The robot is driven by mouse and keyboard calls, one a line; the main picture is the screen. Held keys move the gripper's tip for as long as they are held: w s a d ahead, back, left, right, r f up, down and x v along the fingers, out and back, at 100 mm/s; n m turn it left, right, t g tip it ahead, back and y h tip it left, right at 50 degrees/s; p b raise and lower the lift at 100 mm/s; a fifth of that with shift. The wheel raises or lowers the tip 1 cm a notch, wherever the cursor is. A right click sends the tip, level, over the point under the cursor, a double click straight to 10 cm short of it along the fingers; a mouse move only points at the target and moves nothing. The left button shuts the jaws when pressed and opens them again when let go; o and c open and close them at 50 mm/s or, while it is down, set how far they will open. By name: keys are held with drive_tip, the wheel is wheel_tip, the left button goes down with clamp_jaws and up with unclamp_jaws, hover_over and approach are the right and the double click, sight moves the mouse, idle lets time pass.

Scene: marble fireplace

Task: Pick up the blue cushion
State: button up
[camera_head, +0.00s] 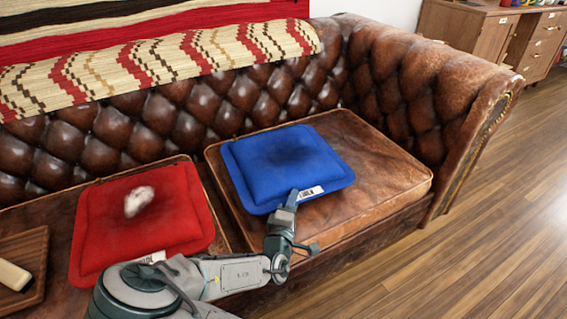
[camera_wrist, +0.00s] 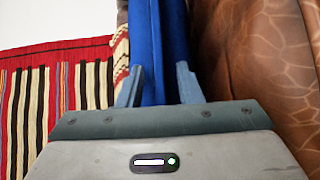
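The blue cushion (camera_head: 287,166) is square, with a white label on its front edge, and lies on the right seat of the brown leather sofa (camera_head: 375,165). My gripper (camera_head: 290,200) is at that front edge, beside the label. In the wrist view, my gripper's two fingers (camera_wrist: 159,80) stand apart on either side of the blue cushion's edge (camera_wrist: 149,45). The cushion fills most of the space between them. Whether both fingers press on it cannot be told. The cushion shows no clear lift off the seat.
A red cushion (camera_head: 140,220) with a white patch lies on the seat to the left. A wooden tray (camera_head: 25,250) is at the far left. A striped throw (camera_head: 165,60) covers the backrest. The right armrest (camera_head: 480,110) rises beyond the seat. Wooden floor (camera_head: 500,220) is clear at right.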

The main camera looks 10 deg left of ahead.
clamp_jaws()
drive_tip(key=shift+r, duration=0.15)
